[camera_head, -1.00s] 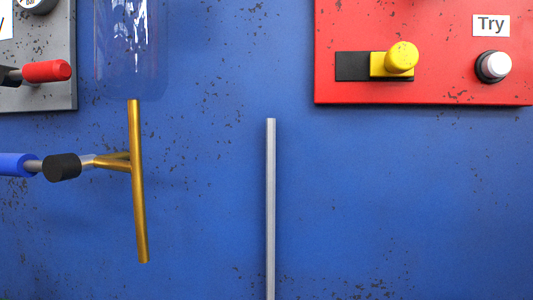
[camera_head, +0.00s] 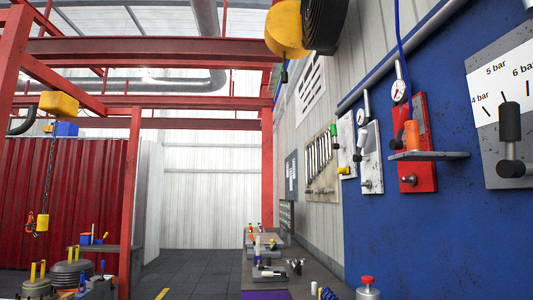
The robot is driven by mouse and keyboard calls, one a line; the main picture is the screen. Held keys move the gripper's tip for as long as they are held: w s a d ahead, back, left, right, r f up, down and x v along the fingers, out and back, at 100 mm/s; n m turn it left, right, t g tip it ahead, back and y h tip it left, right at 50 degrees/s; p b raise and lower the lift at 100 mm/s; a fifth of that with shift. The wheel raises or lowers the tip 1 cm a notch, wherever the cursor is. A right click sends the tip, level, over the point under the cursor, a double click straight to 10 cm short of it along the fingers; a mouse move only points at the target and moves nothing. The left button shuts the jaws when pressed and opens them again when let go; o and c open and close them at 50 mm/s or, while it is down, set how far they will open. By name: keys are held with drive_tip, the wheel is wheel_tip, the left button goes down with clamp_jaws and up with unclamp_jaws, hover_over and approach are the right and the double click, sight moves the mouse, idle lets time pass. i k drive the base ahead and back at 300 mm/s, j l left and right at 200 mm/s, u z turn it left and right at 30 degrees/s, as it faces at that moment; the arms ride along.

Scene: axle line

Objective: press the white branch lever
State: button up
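Two narrow white panels are mounted on the right-hand wall, seen at a steep angle in the head view. The nearer white panel (camera_head: 371,165) has a round gauge (camera_head: 366,104) above it and a pale lever (camera_head: 362,138) on its face. The farther white panel (camera_head: 346,135) is partly hidden behind the nearer one. Which of these carries the white branch lever is too small to tell for sure. My gripper is not in view.
A red panel (camera_head: 417,160) with a gauge and an orange handle stands nearer, beside a small grey shelf (camera_head: 430,155). A grey panel (camera_head: 500,150) with a black-knobbed lever is at far right. A workbench (camera_head: 325,286) with tools runs along the wall. Dark floor (camera_head: 200,275) lies open at left.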

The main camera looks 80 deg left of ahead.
sight(358, 158)
drive_tip(key=u, duration=1.55)
drive_tip(key=i+j+z, duration=0.1)
drive_tip(key=i+j, duration=0.35)
drive_tip(key=i+j+z, duration=0.1)
drive_tip(key=i+j, duration=0.35)
drive_tip(key=i+j+z, duration=0.1)
drive_tip(key=i+j, duration=0.3)
drive_tip(key=j, duration=0.2)
drive_tip(key=i+j+z, duration=0.1)
drive_tip(key=i+j, duration=0.3)
drive_tip(key=j, duration=0.2)
